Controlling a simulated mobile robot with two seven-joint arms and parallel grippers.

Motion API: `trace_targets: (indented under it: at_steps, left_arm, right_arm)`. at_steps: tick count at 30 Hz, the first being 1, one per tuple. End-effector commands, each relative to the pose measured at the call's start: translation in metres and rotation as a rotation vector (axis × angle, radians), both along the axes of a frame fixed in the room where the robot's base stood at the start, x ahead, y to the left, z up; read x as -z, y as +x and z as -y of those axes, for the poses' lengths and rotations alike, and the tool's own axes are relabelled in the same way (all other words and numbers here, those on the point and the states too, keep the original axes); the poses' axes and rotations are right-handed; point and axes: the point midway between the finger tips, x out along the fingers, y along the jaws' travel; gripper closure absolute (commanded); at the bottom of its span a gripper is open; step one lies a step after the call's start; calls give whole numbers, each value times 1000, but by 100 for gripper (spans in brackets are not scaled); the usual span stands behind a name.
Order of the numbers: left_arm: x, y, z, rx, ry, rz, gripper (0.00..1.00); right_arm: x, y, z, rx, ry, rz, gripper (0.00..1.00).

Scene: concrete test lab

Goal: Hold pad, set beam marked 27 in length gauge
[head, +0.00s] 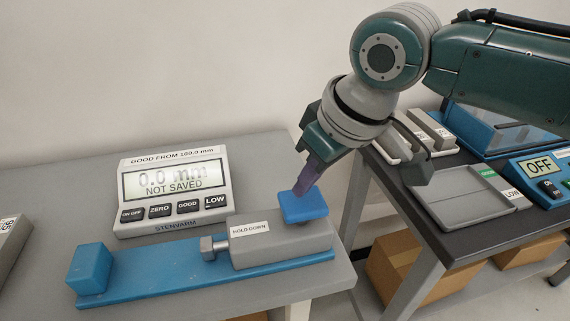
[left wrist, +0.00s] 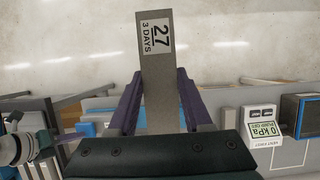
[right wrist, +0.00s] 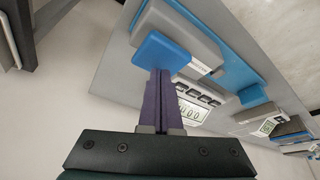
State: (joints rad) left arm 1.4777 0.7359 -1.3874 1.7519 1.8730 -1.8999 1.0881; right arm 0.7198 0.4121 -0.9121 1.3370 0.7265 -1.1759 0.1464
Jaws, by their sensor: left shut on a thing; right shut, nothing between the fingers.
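The length gauge has a blue base (head: 160,275), a blue end block (head: 90,268) at its left and a grey housing (head: 285,246) labelled HOLD DOWN with a metal plunger (head: 212,247). The space between block and plunger is empty. Its display (head: 172,180) reads 0.0 mm, NOT SAVED. My right gripper (head: 304,188) is shut and empty, its tips at the blue pad (head: 312,208) on the housing; the right wrist view shows the tips against the pad (right wrist: 157,48). My left gripper (left wrist: 158,82) is shut on the beam marked 27 (left wrist: 155,75), outside the head view.
A grey labelled item (head: 10,240) is at the table's left edge. A second table at right holds a grey tray (head: 450,208), a device reading OFF (head: 540,168) and a holder with grey beams (head: 430,130). Cardboard boxes (head: 400,265) stand below. A gap separates the tables.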

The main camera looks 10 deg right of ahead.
Motion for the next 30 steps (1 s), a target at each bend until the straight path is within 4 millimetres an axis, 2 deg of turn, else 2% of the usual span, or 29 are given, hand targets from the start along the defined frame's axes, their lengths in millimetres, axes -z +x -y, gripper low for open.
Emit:
trace_targets:
  at_steps: [11,30]
  left_arm:
    - [0,0,0,1,-1,1,100]
    - [13,0,0,1,-1,1,100]
  right_arm:
    - [1,0,0,0,0,0,100]
    - [20,0,0,0,-1,-1,100]
